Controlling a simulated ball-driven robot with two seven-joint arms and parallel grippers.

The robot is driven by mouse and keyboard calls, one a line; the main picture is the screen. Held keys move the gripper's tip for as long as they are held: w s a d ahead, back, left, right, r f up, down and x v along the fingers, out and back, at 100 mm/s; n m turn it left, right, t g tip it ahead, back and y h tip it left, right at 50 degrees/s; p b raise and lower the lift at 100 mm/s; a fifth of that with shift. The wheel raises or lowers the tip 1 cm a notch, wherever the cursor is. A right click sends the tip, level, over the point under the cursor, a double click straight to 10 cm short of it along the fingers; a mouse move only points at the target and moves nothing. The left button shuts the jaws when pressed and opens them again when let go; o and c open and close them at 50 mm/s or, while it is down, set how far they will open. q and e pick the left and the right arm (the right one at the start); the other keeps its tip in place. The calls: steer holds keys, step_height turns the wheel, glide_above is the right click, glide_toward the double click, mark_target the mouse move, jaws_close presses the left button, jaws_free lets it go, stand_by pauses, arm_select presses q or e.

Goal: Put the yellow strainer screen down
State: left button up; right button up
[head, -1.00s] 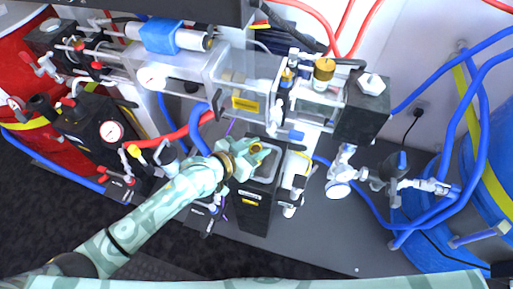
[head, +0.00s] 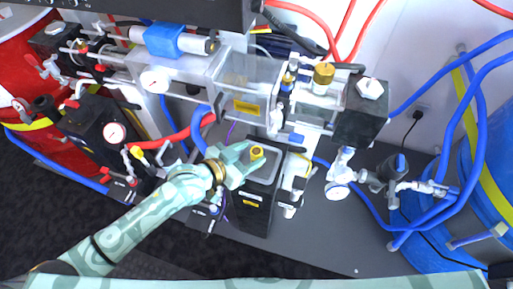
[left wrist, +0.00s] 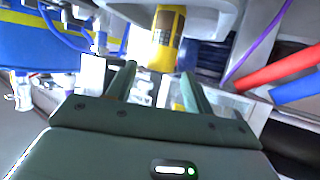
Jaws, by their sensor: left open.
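My right gripper is not in view.
A clear housing (head: 247,78) with valves hangs behind the black box. A black pump unit (head: 100,128) and red tank (head: 28,75) stand left. Blue hoses and blue drums (head: 478,190) fill the right. The grey floor plate (head: 320,232) is clear at front right.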

arm_select(q)
steer(key=shift+s+a+r+n+t+y+p, duration=0.5)
steer(key=shift+s+a+r+n+t+p, duration=0.65)
steer(key=shift+s+a+r, duration=1.4)
steer(key=s+a+f+n+g+y, duration=0.1)
steer(key=s+a+f+y, duration=0.2)
steer(key=f, duration=0.6)
steer(key=s+a+f+n+g+y, duration=0.1)
steer(key=s+a+f, duration=0.35)
steer(key=f, duration=0.35)
steer(key=s+a+f+n+g+y, duration=0.1)
steer(key=s+a+f+g+y, duration=0.15)
steer(key=a+f, duration=0.45)
steer(key=s+a+f+g, duration=0.1)
steer(key=s+f, duration=0.3)
steer(key=s, duration=0.6)
steer(key=s+a+f+g+y, duration=0.1)
steer(key=s+f+g, duration=0.2)
steer(key=s, duration=0.8)
steer(key=s+a+f+g+y, duration=0.1)
steer(key=s+f+g, duration=0.1)
steer(key=s+f, duration=0.5)
steer(key=s, duration=0.3)
steer(key=shift+s+a+f+g, duration=0.25)
steer(key=shift+s+a+g, duration=0.05)
steer(key=shift+s+a, duration=0.05)
steer(key=shift+n+y, duration=0.25)
